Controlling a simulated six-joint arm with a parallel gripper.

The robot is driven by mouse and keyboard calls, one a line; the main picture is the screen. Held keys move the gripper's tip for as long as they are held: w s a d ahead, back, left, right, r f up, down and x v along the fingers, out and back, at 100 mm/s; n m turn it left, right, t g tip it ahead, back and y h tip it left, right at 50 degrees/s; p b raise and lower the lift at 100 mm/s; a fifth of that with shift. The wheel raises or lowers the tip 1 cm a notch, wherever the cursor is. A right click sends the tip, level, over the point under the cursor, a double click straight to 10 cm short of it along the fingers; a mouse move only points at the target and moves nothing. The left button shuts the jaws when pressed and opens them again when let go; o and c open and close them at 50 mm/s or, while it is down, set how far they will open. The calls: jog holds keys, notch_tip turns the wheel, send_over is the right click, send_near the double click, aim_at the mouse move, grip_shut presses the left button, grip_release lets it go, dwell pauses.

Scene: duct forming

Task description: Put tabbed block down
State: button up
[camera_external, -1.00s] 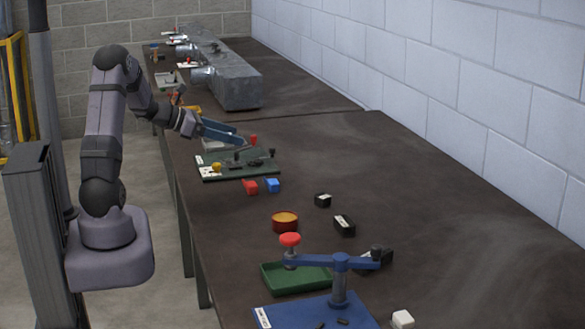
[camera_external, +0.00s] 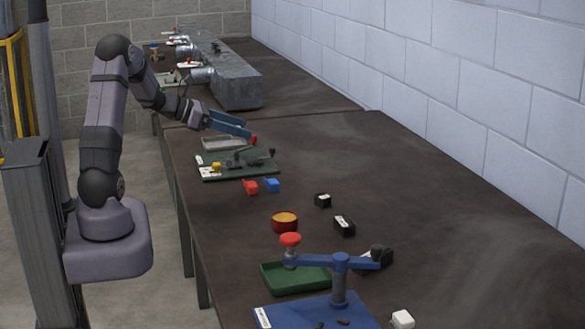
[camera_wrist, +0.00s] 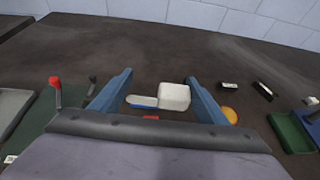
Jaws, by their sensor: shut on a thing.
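My gripper (camera_external: 249,131) is above the near table, over the back of the green fixture, with its blue fingers pointing right. In the wrist view, the tabbed block (camera_wrist: 174,96) shows as a white block with a flat tab reaching left, between the fingers of my gripper (camera_wrist: 159,80). Its body meets the right finger and the tab end lies near the left finger. In the external view the fingers hide the block.
A grey tray (camera_external: 212,144) is behind the fixture. A red block (camera_external: 250,186) and blue block (camera_external: 272,185) are in front. Dark blocks (camera_external: 344,226), an orange-topped round container (camera_external: 285,222), a green tray (camera_external: 275,285) and a blue lever fixture (camera_external: 338,288) stand nearer. The table's right side is clear.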

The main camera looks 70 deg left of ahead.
jog(key=w+d+f+m+h+b, duration=0.2)
jog(key=w+d+f+b, duration=0.2)
jog(key=d+b, duration=0.3)
jog(key=w+d+f+m+h+b, duration=0.2)
jog(key=w+d+f+h+b, duration=0.15)
jog(key=d+b, duration=0.4)
jog(key=shift+g+y, duration=0.4)
jog(key=shift+y, duration=0.05)
jog(key=shift+d+f+b, duration=0.1)
jog(key=shift+f+b, duration=0.35)
jog(key=shift+f, duration=4.8)
jog(key=shift+f, duration=0.15)
jog(key=o, duration=0.6)
jog(key=shift+s, duration=0.1)
jog(key=shift+o, duration=0.8)
